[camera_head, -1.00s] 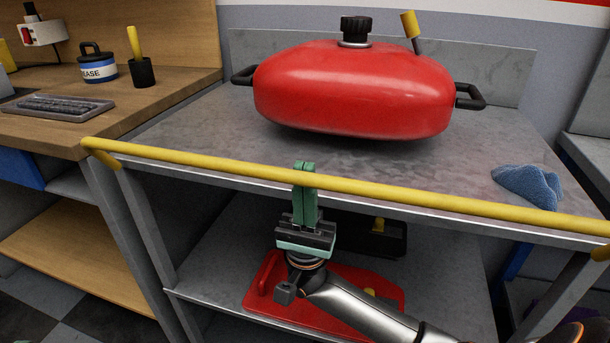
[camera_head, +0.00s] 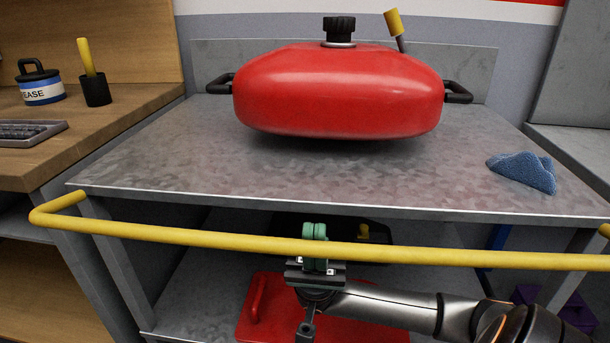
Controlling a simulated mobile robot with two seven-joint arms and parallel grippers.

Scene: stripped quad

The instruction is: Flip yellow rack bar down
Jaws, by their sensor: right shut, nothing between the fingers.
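The yellow rack bar (camera_head: 440,256) runs across the front of the metal rack. It stands out from the rack and sits below the top shelf's front edge, with its bent left end (camera_head: 58,205) reaching back to the rack. My right gripper (camera_head: 314,238) is at the middle of the bar, with its green fingers closed together and empty. The fingertips show above the bar and more of the fingers shows below it. I cannot tell whether they touch it. My left gripper is not in view.
A large red pan-like vessel (camera_head: 335,95) and a blue cloth (camera_head: 523,171) stand on the rack's top shelf (camera_head: 200,160). A red case (camera_head: 255,318) lies on the lower shelf. A wooden workbench (camera_head: 120,115) adjoins at the left.

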